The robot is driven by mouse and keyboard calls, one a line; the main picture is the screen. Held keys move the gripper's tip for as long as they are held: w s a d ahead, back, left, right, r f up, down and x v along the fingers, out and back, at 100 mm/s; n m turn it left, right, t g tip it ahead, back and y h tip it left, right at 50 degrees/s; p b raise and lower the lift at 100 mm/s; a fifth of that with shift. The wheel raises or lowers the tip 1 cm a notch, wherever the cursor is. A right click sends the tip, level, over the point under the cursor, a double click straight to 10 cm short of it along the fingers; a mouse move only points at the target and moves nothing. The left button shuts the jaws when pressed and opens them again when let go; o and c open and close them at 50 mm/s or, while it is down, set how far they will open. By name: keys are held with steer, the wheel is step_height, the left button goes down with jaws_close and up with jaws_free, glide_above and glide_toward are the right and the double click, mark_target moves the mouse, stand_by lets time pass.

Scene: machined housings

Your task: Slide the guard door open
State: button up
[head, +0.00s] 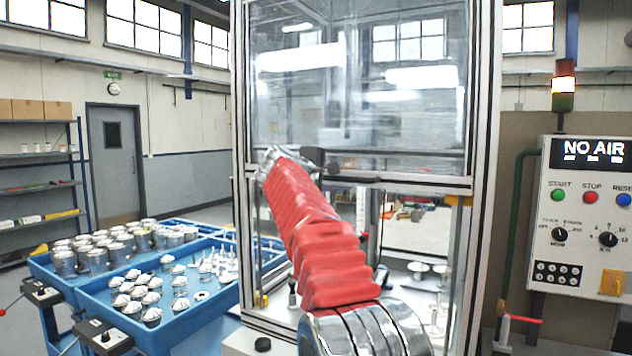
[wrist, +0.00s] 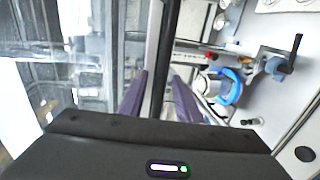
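The guard door (head: 365,85) is a clear panel in a metal frame. Its lower edge, with a dark horizontal bar (head: 425,155), is at mid-height of the frame, and the space below it looks uncovered. In the wrist view the panel (wrist: 75,60) is on the left and the dark bar (wrist: 163,75) runs between my fingers. My gripper (wrist: 160,88) has its two purple fingertips on either side of the bar, with slim gaps showing beside it. In the head view my gripper (head: 290,160) is at the door's lower edge, its fingers mostly hidden.
Blue trays (head: 165,335) of metal parts stand at left. The control panel (head: 590,215) at right reads NO AIR, with a signal light (head: 563,85) above. A clamp with a blue part (wrist: 230,87) and other fixtures show on the machine's white bed.

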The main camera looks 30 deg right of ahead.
steer(key=shift+a, duration=0.1)
steer(key=v, duration=1.3)
steer(key=shift+s+a, duration=0.2)
steer(key=shift+a, duration=0.1)
steer(key=s+a+f+m+g+y, duration=0.1)
steer(key=s+a+f+y, duration=0.2)
steer(key=f, duration=0.8)
steer(key=s+a+f+m+g+y, duration=0.1)
steer(key=s+a+f+g+y, duration=0.2)
steer(key=f, duration=0.8)
steer(key=s+a+f+m+y, duration=0.1)
steer(key=s+f, duration=0.4)
steer(key=s, duration=0.5)
steer(key=s+a+f+m+y, duration=0.2)
steer(key=s+a+f, duration=0.4)
steer(key=s, duration=0.5)
steer(key=s+a+f+m+y, duration=0.2)
steer(key=s+f, duration=0.4)
steer(key=s, duration=0.4)
steer(key=shift+s+a+y, duration=0.25)
steer(key=shift+a+y, duration=0.45)
steer(key=shift+a, duration=0.25)
